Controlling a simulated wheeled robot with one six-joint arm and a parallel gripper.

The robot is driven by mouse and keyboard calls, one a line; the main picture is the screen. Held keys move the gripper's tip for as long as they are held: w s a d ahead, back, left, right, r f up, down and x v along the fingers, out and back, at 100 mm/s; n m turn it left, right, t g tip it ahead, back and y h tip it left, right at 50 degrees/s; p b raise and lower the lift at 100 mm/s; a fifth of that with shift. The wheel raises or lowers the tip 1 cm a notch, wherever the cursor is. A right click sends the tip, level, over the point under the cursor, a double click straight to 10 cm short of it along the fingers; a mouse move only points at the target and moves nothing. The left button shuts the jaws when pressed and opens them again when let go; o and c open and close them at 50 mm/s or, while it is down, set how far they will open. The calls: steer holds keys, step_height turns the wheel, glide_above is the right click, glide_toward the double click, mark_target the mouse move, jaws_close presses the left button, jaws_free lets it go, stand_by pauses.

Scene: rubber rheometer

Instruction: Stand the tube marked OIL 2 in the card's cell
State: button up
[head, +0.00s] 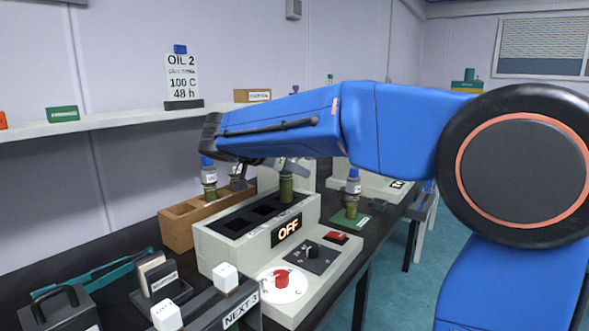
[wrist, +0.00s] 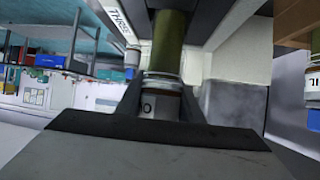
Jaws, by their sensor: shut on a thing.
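My gripper (head: 287,167) is mostly hidden behind my forearm in the head view. It is shut on an olive tube (head: 287,188), held upright over the right end of the grey block (head: 216,251) with dark cells. I cannot tell whether its bottom is inside a cell. In the wrist view the fingers (wrist: 160,105) clasp the held tube's pale label band; its olive body (wrist: 170,48) extends beyond. Only an "O" is readable there. The card (head: 182,80) on the shelf reads OIL 2, 100 C, 48 h.
A wooden rack (head: 175,231) behind the block holds blue-capped tubes (head: 209,175). Another tube (head: 352,192) stands on a green mat (head: 362,221) to the right. A "NEXT 3" sign (head: 241,310) and white cubes are in front.

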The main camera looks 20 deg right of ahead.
mark_target(295, 195)
steer(key=shift+f, duration=2.25)
steer(key=shift+r, duration=0.1)
steer(key=shift+r, duration=3)
steer(key=shift+f, duration=2.35)
stand_by(0.3)
